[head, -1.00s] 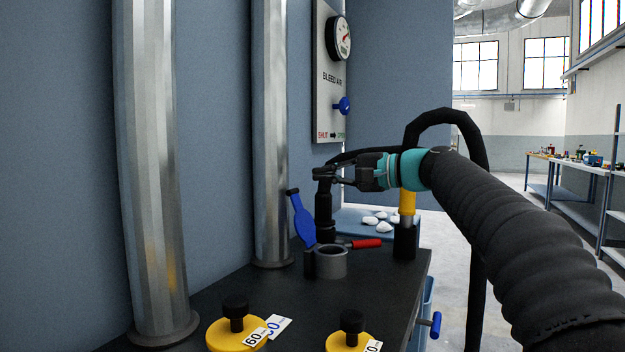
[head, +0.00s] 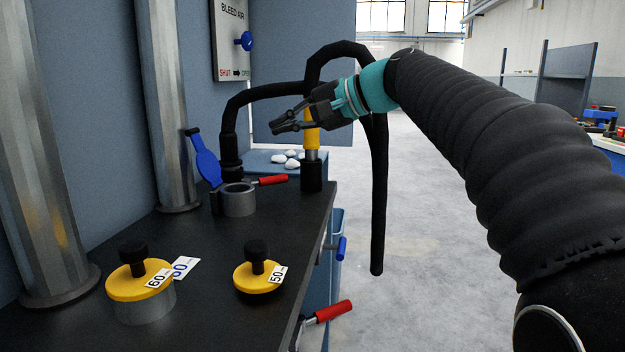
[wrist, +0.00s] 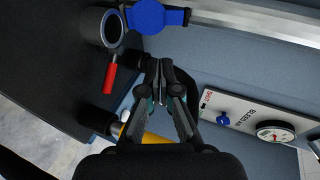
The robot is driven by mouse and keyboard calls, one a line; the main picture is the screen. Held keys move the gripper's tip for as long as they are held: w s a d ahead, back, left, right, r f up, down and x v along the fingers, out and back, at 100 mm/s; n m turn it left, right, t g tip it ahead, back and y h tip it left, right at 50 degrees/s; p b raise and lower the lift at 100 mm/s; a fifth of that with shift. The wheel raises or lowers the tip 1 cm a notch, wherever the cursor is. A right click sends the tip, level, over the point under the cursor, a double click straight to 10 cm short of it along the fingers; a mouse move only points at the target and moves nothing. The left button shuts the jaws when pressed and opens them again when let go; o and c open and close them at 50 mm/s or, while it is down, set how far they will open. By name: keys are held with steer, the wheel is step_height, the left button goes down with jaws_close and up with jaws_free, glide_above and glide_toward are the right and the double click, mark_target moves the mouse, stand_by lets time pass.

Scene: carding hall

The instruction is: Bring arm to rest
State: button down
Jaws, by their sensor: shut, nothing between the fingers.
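My gripper (head: 283,127) is shut and empty in the head view. It points left, in the air above the far part of the black bench top (head: 215,258). Its fingers (wrist: 161,72) also show together at the middle of the wrist view. My arm reaches in from the right, in a black ribbed sleeve with a teal band at the wrist. In the picture the gripper lies just in front of the yellow and black handle (head: 311,140); I cannot tell the gap between them.
A grey ring clamp (head: 239,200) with a red handle and a blue paddle (head: 206,160) stand on the bench. A black hose (head: 378,215) hangs by the bench's right edge. Open floor (head: 420,230) lies to the right.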

steer(key=s+d+f+n+h, duration=0.1)
steer(key=s+d+f+h, duration=0.3)
steer(key=s+d+f, duration=0.3)
steer(key=s+d+f+n+h, duration=0.1)
steer(key=s+d+f+h, duration=0.3)
steer(key=s+d+f, duration=0.3)
steer(key=s+d+f+n+h, duration=0.1)
steer(key=s+d+f+h, duration=0.3)
steer(key=s+d+f, duration=0.4)
steer(key=s+f, duration=0.6)
steer(key=f, duration=0.6)
steer(key=shift+f+t+h, duration=0.3)
steer(key=shift+f+h, duration=0.05)
steer(key=shift+h, duration=0.05)
